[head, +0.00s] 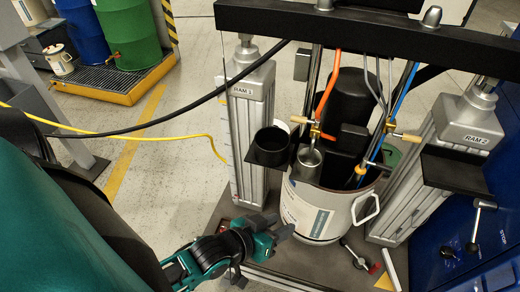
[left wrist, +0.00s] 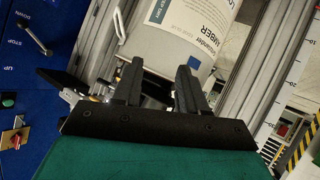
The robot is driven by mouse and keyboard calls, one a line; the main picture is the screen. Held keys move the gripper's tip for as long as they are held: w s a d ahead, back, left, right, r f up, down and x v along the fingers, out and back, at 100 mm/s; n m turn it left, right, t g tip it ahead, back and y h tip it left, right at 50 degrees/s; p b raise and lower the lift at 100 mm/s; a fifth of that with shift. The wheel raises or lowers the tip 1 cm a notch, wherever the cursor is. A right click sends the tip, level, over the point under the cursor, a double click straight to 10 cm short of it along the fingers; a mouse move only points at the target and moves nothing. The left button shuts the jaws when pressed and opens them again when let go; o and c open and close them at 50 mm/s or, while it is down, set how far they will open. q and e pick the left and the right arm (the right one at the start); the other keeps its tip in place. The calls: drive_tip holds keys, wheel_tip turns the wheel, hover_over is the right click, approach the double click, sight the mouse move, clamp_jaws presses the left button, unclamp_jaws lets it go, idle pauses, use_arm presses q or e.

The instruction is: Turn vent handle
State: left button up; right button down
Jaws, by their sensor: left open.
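Two small valves with tan handles show in the head view: one at the left (head: 300,119) below the orange hose, one at the right (head: 405,137) by the blue hose. I cannot tell which is the vent handle. Both sit above the white drum (head: 312,212), whose label also shows in the left wrist view (left wrist: 180,25). My left gripper (head: 284,233) is open and empty, low in front of the drum, well below both handles. In the left wrist view its two fingers (left wrist: 158,88) are apart, with the drum beyond them. My right gripper is not in view.
Ram posts stand left (head: 248,125) and right (head: 455,130), under a black crossbeam (head: 330,25). A black cup (head: 271,148) is beside the left post. A lever (head: 358,257) lies by the drum's base. A blue cabinet (head: 490,245) stands right.

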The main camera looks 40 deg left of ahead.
use_arm(q)
drive_tip(key=shift+s+a+f+m+g+y, duration=0.15)
drive_tip(key=shift+s+a+f+m, duration=0.15)
drive_tip(key=shift+s+m, duration=0.2)
drive_tip(key=shift+s+a+f+m+g+y, duration=0.15)
drive_tip(key=shift+s+f+m, duration=0.2)
drive_tip(key=shift+s+m, duration=0.1)
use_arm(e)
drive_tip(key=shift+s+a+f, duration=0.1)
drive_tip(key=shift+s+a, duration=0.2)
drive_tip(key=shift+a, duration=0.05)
